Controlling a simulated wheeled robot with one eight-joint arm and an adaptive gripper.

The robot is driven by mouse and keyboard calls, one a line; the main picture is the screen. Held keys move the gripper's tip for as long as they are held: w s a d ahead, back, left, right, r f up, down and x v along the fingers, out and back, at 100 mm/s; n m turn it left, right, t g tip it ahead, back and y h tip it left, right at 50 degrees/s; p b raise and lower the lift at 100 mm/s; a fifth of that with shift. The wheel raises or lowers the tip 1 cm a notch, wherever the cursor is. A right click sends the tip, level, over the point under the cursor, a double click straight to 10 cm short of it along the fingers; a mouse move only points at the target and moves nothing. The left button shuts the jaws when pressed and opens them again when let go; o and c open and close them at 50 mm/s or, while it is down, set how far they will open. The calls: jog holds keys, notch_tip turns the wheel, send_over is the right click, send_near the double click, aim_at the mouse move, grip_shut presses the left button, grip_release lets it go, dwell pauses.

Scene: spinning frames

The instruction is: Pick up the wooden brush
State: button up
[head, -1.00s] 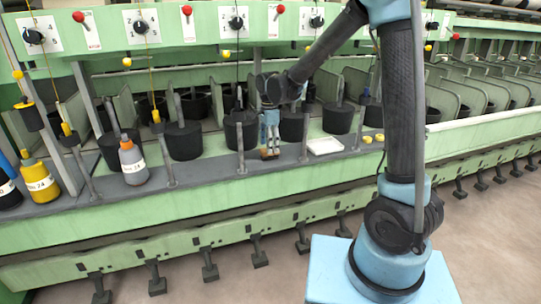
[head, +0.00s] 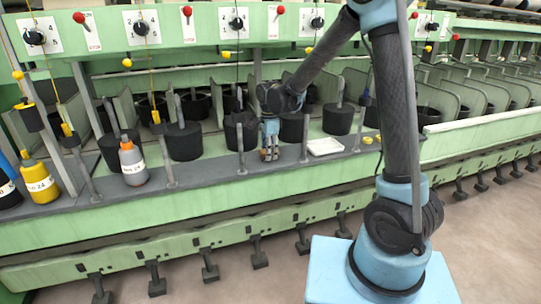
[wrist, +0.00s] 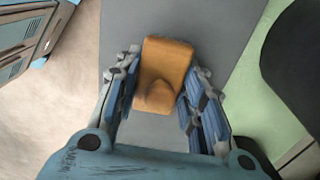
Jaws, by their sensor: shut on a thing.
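The wooden brush (wrist: 165,65) is an orange-brown block with a rounded knob, seen from above in the wrist view. It lies between the blue fingers of my gripper (wrist: 160,98), which is shut on it. In the head view my gripper (head: 269,150) points down at the grey ledge (head: 205,172) of the green machine. Only a small brown part of the brush shows there, low between the fingertips. I cannot tell whether the brush still touches the ledge.
A white tray (head: 325,146) and small yellow pieces (head: 367,140) lie right of my gripper. Thin grey posts (head: 240,150) stand along the ledge, with black cans (head: 183,141) behind. An orange-capped grey bottle (head: 132,163) and a yellow bottle (head: 40,182) stand at the left.

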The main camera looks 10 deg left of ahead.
notch_tip(320, 180, up, 10)
dwell(0.6)
jog(key=shift+o, duration=1.2)
